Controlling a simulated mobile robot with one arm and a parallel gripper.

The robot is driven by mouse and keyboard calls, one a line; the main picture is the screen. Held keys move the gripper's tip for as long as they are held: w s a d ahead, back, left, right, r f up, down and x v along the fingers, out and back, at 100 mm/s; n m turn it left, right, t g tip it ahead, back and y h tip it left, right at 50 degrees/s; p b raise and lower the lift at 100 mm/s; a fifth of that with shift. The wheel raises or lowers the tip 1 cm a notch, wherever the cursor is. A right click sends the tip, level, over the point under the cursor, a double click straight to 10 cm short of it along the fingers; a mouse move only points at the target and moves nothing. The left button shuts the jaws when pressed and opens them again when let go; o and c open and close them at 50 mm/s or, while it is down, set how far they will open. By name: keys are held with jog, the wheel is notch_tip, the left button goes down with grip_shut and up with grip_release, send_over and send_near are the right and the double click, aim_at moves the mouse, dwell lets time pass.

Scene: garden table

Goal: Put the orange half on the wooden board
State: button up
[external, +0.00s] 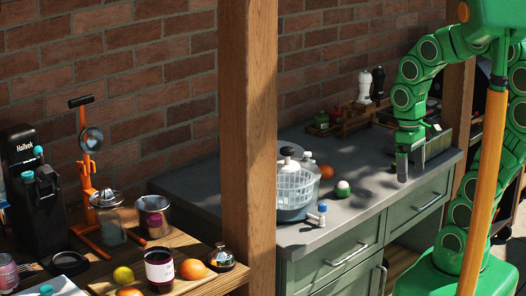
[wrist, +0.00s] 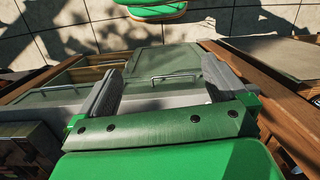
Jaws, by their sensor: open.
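Several orange fruits show in the external view. Another orange (external: 192,269) and a partly cut-off orange piece (external: 130,292) are at the lower left; I cannot tell for sure which are halves. The wooden board (external: 222,282) seems to lie under the fruit on the lower left table, its outline hard to separate from the tabletop. My gripper (external: 407,172) points down over the right part of the grey counter, empty. In the wrist view its fingers (wrist: 160,85) are wide apart with no fruit between them.
A wooden post (external: 248,130) rises between counter and left table. A jar (external: 159,268) and an orange-framed juicer (external: 88,175) crowd the left table.

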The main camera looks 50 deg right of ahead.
jog(key=w+n+t+y, duration=0.15)
jog(key=w+n, duration=0.25)
jog(key=w, duration=1)
jog(key=n+t+y, duration=0.2)
jog(key=n+t, duration=0.1)
jog(key=n, duration=0.1)
send_near(325, 166)
jog(key=f, duration=0.2)
jog(key=shift+w+h+x, duration=0.2)
jog(key=shift+h+x, duration=0.05)
jog(key=shift+x, duration=0.7)
jog(key=shift+a+x, duration=0.15)
jog(key=shift+x, duration=1.35)
jog(key=shift+a+x, duration=0.15)
jog(key=shift+x, duration=1.3)
jog(key=shift+r, duration=0.15)
jog(key=c, duration=1.3)
jog(key=shift+o, duration=0.2)
jog(key=shift+r, duration=0.15)
